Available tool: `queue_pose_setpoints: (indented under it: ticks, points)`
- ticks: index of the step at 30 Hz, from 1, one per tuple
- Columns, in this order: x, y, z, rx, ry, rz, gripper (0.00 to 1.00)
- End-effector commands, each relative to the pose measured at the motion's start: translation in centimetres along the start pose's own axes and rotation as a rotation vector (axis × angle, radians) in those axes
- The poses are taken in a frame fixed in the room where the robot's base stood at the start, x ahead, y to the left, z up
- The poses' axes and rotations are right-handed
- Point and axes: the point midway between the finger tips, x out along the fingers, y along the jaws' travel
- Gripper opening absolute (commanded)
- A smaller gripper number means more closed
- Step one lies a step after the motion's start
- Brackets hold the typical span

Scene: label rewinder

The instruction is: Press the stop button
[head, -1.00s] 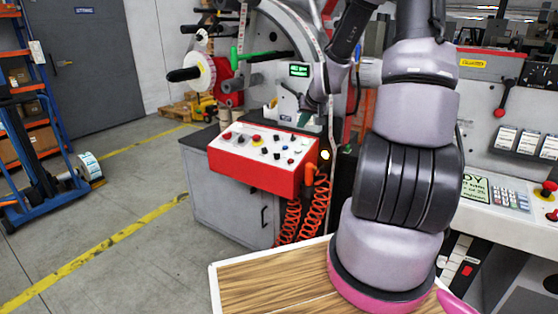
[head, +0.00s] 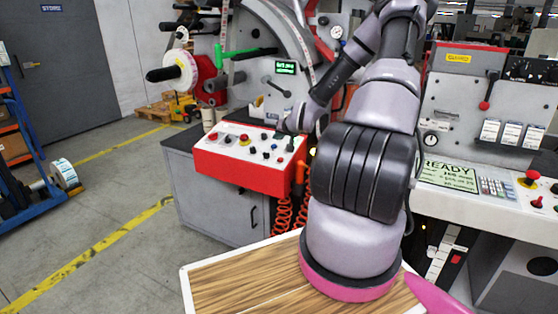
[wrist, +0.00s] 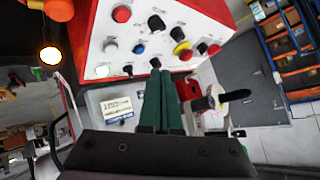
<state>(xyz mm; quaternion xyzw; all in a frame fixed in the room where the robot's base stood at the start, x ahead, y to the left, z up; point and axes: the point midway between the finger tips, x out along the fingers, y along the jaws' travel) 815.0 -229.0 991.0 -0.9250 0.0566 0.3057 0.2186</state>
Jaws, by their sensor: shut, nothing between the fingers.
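A red control box (head: 242,175) with a white sloping top carries several buttons and knobs. A red button (head: 213,136) and a red button on a yellow ring (head: 244,138) sit on its left half. I cannot read which is marked stop. My gripper (wrist: 158,75) is shut and empty, its green fingers pointing at the panel, tips close to a black knob (wrist: 155,62). I cannot tell whether they touch.
Orange coiled hoses (head: 283,215) hang below the box. A black-handled roll spindle (head: 175,73) juts out at upper left. A right-hand console (head: 460,205) carries a screen, keypad and more red buttons (head: 531,177). A wooden-topped surface (head: 235,280) lies in front. Open floor lies left.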

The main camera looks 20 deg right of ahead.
Motion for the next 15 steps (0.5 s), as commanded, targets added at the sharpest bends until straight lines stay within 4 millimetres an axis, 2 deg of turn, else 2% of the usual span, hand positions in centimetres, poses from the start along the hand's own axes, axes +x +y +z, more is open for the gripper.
queue_pose_setpoints:
  ticks: [7,15]
  points:
    - [0.6,0.4,0.5,0.001,-0.002,0.0,0.0]
    - [3.1,2.2,2.3,0.002,-0.003,-0.001,0.0]
